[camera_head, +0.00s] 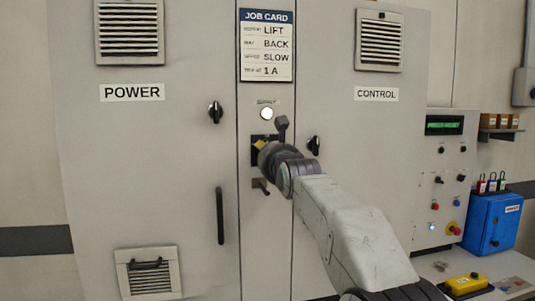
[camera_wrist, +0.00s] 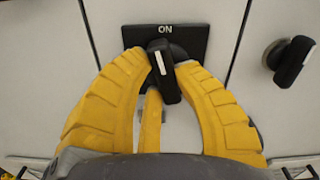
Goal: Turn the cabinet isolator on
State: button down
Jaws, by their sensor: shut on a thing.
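The cabinet isolator is a black rotary handle (camera_wrist: 168,88) with a white stripe, on a black plate (camera_wrist: 195,34) marked ON at its top. In the wrist view the handle stands near upright, its top leaning slightly left toward the ON mark. My gripper (camera_wrist: 162,62) has yellow fingers shut on the handle, one on each side. In the head view my gripper (camera_head: 261,146) is at the middle strip of the cabinet, and my wrist hides the handle; part of the black plate (camera_head: 255,155) shows.
A lit white lamp (camera_head: 267,113) sits above the isolator, below the job card (camera_head: 266,45). Black door knobs are at left (camera_head: 215,112) and right (camera_head: 314,145). A long door handle (camera_head: 220,215) is lower left. A control panel (camera_head: 443,180) and blue box (camera_head: 491,222) stand at right.

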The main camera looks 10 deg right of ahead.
jog(key=shift+m, duration=0.6)
jog(key=c, duration=0.9)
grip_release()
jog(key=shift+d, duration=0.1)
jog(key=shift+s, duration=6)
